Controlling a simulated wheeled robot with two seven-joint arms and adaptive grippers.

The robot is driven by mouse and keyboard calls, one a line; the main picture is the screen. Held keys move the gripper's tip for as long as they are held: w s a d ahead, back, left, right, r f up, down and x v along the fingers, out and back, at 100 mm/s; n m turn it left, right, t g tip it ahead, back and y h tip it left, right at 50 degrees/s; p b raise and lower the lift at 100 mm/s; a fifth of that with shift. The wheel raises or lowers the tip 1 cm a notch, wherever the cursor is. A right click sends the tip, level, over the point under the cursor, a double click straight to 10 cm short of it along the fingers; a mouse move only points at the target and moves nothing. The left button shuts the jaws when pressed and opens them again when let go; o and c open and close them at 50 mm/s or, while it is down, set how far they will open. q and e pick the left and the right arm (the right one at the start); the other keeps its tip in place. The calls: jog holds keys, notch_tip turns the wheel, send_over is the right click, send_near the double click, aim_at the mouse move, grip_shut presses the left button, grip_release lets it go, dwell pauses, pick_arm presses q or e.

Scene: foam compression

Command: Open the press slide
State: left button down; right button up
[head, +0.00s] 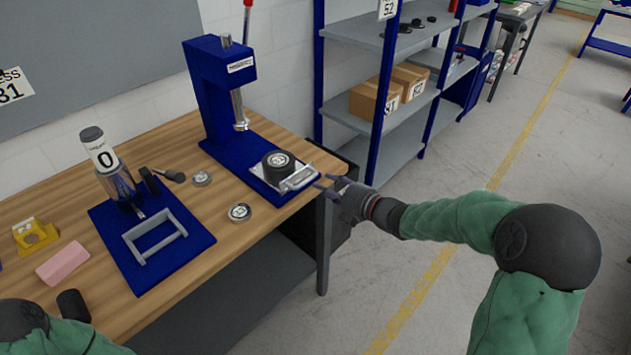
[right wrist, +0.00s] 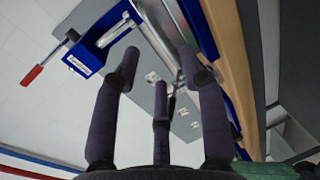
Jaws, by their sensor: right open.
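The blue press (head: 222,85) stands at the right end of the wooden table, with a silver ram above its base. Its slide is a light plate with a silver bar handle (head: 298,178) at the front of the base. A black round block (head: 277,165) sits by the handle. My right gripper (head: 326,186) is open just right of the handle, its fingers pointing at it. In the right wrist view my gripper (right wrist: 160,70) has its fingers apart, with silver bars beyond them; I cannot tell whether they touch.
Small metal discs (head: 239,212), a pink block (head: 62,263) and a yellow item (head: 35,235) are on the table. Grey shelves (head: 385,145) with boxes stand behind. The right floor is clear.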

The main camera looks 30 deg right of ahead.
jog(key=shift+v, duration=2.75)
jog(key=a+f+m+g+h, duration=0.1)
jog(key=a+f+m+g, duration=0.15)
jog(key=f+m, duration=0.35)
jog(key=w+a+f+m+g+p, duration=0.1)
jog(key=a+f+m, duration=0.3)
jog(key=f, duration=0.5)
jog(key=a+f+m+g+h, duration=0.1)
jog(key=a+f+m+g, duration=0.1)
jog(key=a+f+m, duration=0.35)
jog(key=s+a+f+m+g, duration=0.4)
jog(key=s+a+f, duration=0.2)
jog(key=s+f, duration=0.3)
jog(key=s+a+f+m+g+p, duration=0.1)
jog(key=s+a+f+m+g, duration=0.4)
jog(key=s+f, duration=0.4)
jog(key=shift+s+a+y, duration=0.3)
jog(key=shift+s+a, duration=0.15)
jog(key=shift+s, duration=0.55)
